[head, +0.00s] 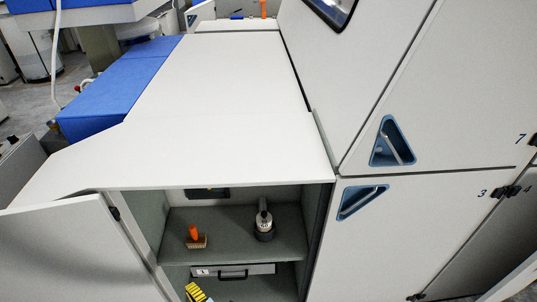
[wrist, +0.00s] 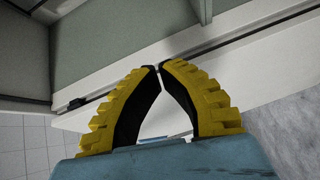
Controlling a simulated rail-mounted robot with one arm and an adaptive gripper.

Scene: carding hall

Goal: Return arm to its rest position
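My gripper (wrist: 159,68) fills the middle of the wrist view. Its two yellow ridged fingers with black inner pads curve together, and the tips meet or nearly meet. Nothing shows held between them. Behind the tips is a pale frame edge (wrist: 100,116), with a grey-green panel (wrist: 120,45) beyond it. In the head view a yellow ridged piece (head: 196,293) at the bottom edge looks like part of my gripper, by the open cabinet; the rest of the arm is out of frame there.
The cabinet's door (head: 70,250) stands open at the left. On its shelf (head: 228,222) are an orange-handled brush (head: 194,237) and a dark-based cylindrical tool (head: 264,222). Below is a grey case (head: 233,272) with a black handle. The white top (head: 215,100) is clear. Closed panels stand right.

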